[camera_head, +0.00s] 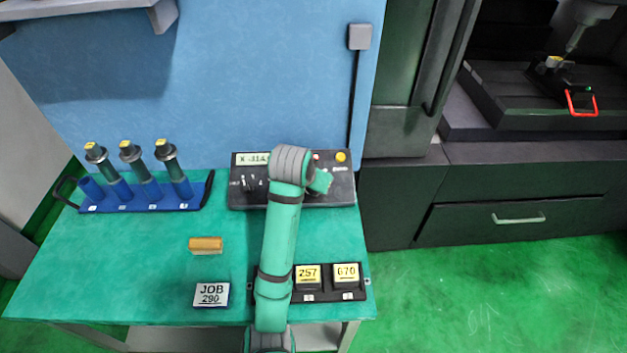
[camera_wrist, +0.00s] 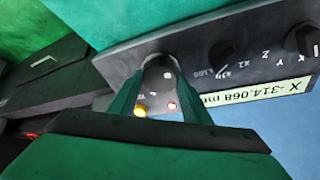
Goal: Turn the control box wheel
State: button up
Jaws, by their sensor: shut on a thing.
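The control box (camera_head: 342,188) is a dark grey panel at the back of the green table. It also shows in the wrist view (camera_wrist: 240,40), with a display reading X -314.068 and two black selector knobs. My gripper (camera_wrist: 160,78) has its two green fingers on either side of the box's dark round wheel (camera_wrist: 158,62) and is shut on it. The wheel's face is partly hidden between the fingers. In the head view my arm covers the middle of the box and hides the wheel.
A blue rack (camera_head: 148,204) with several tool holders stands at the left. A machine (camera_head: 540,110) stands at right.

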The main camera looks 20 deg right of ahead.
jog(key=shift+s+d+f+n, duration=0.2)
jog(key=shift+f+n, duration=0.1)
jog(key=shift+f, duration=0.15)
jog(key=o, duration=1)
jog(key=shift+o, duration=0.2)
jog(key=shift+a, duration=0.15)
jog(key=shift+w+a+r, duration=0.1)
jog(key=shift+w+a, duration=0.05)
jog(key=shift+a, duration=0.1)
jog(key=shift+r, duration=0.1)
jog(key=v, duration=1.1)
jog(key=shift+d, duration=0.4)
jog(key=shift+r, duration=0.15)
